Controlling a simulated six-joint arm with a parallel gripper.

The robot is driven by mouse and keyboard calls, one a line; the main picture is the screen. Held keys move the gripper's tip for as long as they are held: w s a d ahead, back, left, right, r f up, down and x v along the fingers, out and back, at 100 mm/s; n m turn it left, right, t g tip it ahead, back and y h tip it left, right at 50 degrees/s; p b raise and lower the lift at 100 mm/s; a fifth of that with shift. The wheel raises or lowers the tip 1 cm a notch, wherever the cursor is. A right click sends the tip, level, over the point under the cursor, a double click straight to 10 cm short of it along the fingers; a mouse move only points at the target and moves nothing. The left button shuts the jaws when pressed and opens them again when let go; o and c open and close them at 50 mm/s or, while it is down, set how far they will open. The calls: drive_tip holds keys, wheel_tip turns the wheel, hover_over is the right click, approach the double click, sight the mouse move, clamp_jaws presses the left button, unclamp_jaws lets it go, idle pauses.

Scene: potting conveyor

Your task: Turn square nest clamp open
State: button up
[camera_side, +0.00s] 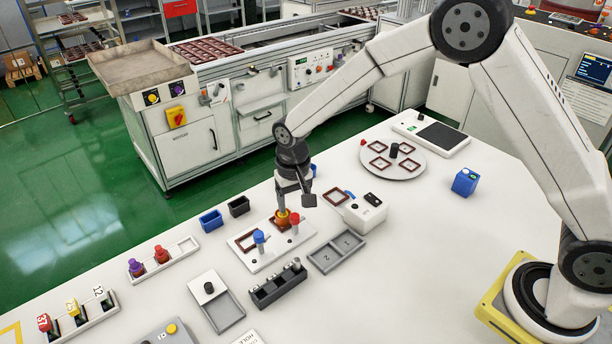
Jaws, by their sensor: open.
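A white fixture plate (268,258) holds brown square frames, one of them (244,241) partly behind a blue knob (259,238). A red knob (294,219) stands at the plate's right part. A yellow-orange piece (282,215) stands on the plate by another brown square frame, directly below one of my fingers. My gripper (294,199) is open above the far right part of the plate. I cannot tell whether a finger touches the yellow-orange piece. Which knob is the square nest clamp is not clear from this view.
A grey two-pocket tray (336,251) and a dark block with pegs (277,289) lie in front. Blue (211,221) and black (239,206) bins stand to the left. The table centre right is clear.

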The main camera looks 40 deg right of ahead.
sight(295, 216)
drive_tip(key=shift+r, duration=1.75)
drive_tip(key=shift+s+d+r, duration=0.15)
drive_tip(key=shift+s+d, duration=0.2)
drive_tip(key=shift+d, duration=0.05)
drive_tip(key=s+d+r+n+t, duration=0.1)
drive_tip(key=s+d, duration=0.4)
drive_tip(key=s, duration=0.4)
drive_tip(key=s+d+r+n+t, duration=0.1)
drive_tip(key=s+d, duration=0.4)
drive_tip(key=s, duration=0.4)
drive_tip(key=shift+s+d+r+n+t, duration=0.2)
drive_tip(key=shift+s+d+n+t, duration=0.1)
drive_tip(key=shift+d+n, duration=0.1)
